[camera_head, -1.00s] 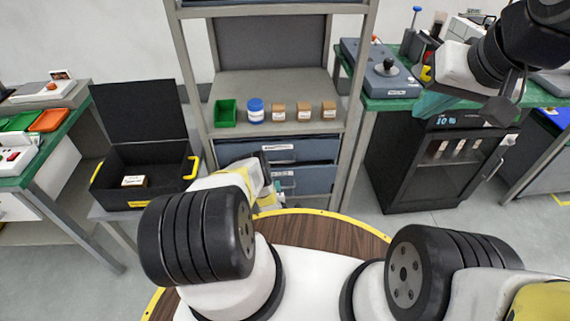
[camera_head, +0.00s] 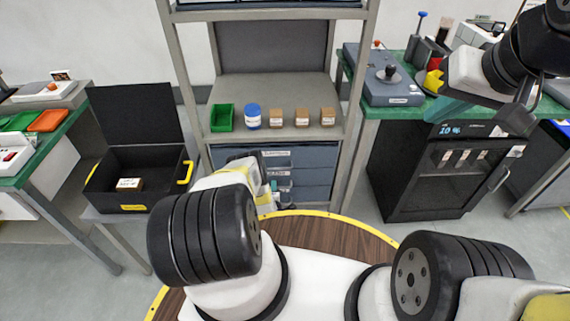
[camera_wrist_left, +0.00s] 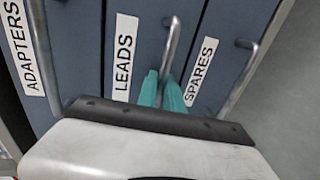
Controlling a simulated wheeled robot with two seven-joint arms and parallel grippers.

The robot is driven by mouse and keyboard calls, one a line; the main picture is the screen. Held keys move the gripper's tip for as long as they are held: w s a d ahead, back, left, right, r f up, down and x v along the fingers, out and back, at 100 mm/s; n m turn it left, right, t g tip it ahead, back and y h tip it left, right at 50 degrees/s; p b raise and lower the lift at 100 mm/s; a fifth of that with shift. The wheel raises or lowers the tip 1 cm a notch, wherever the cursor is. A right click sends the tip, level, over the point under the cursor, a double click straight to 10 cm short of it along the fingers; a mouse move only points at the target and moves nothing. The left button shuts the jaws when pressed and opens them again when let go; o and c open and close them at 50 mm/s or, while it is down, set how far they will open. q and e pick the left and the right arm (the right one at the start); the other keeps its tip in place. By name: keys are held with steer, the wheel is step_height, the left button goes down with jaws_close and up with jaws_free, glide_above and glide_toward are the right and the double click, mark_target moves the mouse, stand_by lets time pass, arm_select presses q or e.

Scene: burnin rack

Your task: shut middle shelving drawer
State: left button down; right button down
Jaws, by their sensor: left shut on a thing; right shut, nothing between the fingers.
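The middle shelving drawer, labelled LEADS (camera_wrist_left: 143,50), has a blue-grey front and a metal bar handle (camera_wrist_left: 173,40). In the left wrist view its front looks about level with the ADAPTERS drawer (camera_wrist_left: 75,40) and the SPARES drawer (camera_wrist_left: 222,65). My left gripper (camera_wrist_left: 164,90) has its teal fingers shut on the LEADS handle. In the head view the drawer stack (camera_head: 312,175) is partly covered by my left arm. My right gripper (camera_head: 446,108) is shut and empty, raised at the right in front of the green bench.
The shelf (camera_head: 290,92) above holds a green bin (camera_head: 222,118), a blue-and-white jar (camera_head: 252,117) and three brown boxes (camera_head: 302,117). An open black case (camera_head: 135,185) stands at left. A black glass-fronted cabinet (camera_head: 440,175) stands at right, near my right arm.

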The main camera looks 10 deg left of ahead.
arm_select(q)
steer(key=c, duration=1.5)
jaws_free()
steer(key=shift+w+a+r, duration=0.1)
steer(key=shift+w, duration=0.1)
steer(key=v, duration=0.8)
